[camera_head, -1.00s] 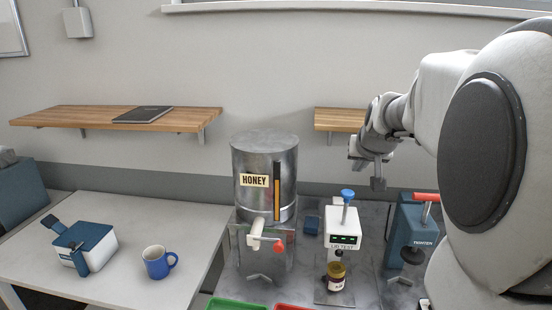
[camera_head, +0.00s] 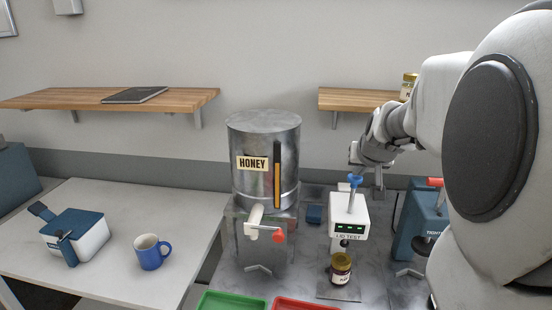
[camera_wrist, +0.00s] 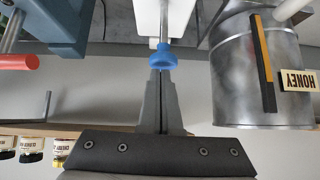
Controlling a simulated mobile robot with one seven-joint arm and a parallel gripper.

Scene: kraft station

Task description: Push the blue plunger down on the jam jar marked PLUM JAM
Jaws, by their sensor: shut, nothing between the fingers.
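The blue plunger (camera_head: 355,182) stands upright on a grey rod above the white LID TEST machine (camera_head: 349,218). Under the machine's dark tip stands a jam jar (camera_head: 341,268) with a gold lid; its label is too small to read. My gripper (camera_head: 356,171) is just above the plunger's knob. In the wrist view, which is upside down, my gripper's fingers (camera_wrist: 162,74) are together with nothing between them. Their tips end right at the blue plunger (camera_wrist: 162,57); I cannot tell whether they touch it. The jar is not in the wrist view.
A metal HONEY tank (camera_head: 264,160) with a red-knobbed tap stands left of the machine. A blue machine with a red handle (camera_head: 435,183) stands at the right. A shelf (camera_head: 345,99) is behind. Green (camera_head: 235,301) and red (camera_head: 305,304) trays lie in front.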

